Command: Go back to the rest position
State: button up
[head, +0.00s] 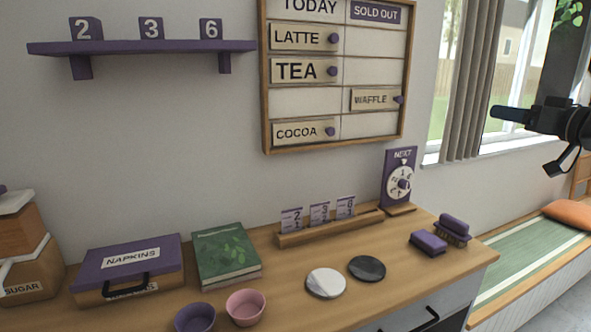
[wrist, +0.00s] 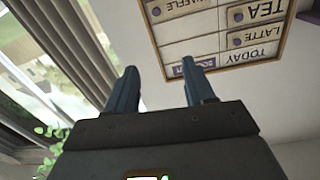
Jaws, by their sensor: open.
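My gripper (head: 510,114) is at the right edge of the head view, raised in front of the window and well above the counter. In the wrist view my gripper (wrist: 163,88) has its two blue-grey fingers apart, with nothing between them. The wrist picture is upside down relative to the room, with the menu board (wrist: 215,40) beyond the fingers. The menu board also shows on the wall in the head view (head: 300,88). Most of my arm is out of view.
The wooden counter (head: 300,262) holds a napkin box (head: 127,262), a green book (head: 222,250), two bowls, two round coasters, a card rack (head: 330,228), a purple dial stand (head: 398,176) and purple brushes (head: 430,243). A bench (head: 535,250) is at the right. Air around my gripper looks free.

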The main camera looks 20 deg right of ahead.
jog(key=a+f+m+h, duration=0.1)
jog(key=a+f, duration=0.3)
jog(key=f, duration=0.3)
jog(key=a+f+m+g+b, duration=0.1)
jog(key=a+f, duration=0.4)
jog(key=f, duration=0.3)
jog(key=a+f+m+h, duration=0.1)
jog(key=a+f, duration=0.3)
jog(key=f, duration=0.3)
jog(key=s+a+f+m+g+b, duration=0.1)
jog(key=s+a+f, duration=0.3)
jog(key=a+f, duration=0.3)
jog(key=s+a+f+m+b, duration=0.1)
jog(key=s+a+f, duration=0.3)
jog(key=a+f, duration=0.3)
jog(key=s+a+f+n+g+b, duration=0.1)
jog(key=s+a+f, duration=0.2)
jog(key=s+a, duration=0.4)
jog(key=s+a+f+n, duration=0.1)
jog(key=s+a+f, duration=0.35)
jog(key=s, duration=0.45)
jog(key=s+a+r+n+y+b, duration=0.1)
jog(key=s+a+r+n, duration=0.1)
jog(key=s, duration=0.7)
jog(key=s+a+r+n+y, duration=0.1)
jog(key=s+a+r, duration=0.3)
jog(key=s, duration=0.5)
jog(key=shift+r+n+b, duration=0.35)
jog(key=shift+r+n, duration=0.2)
jog(key=shift+n, duration=0.15)
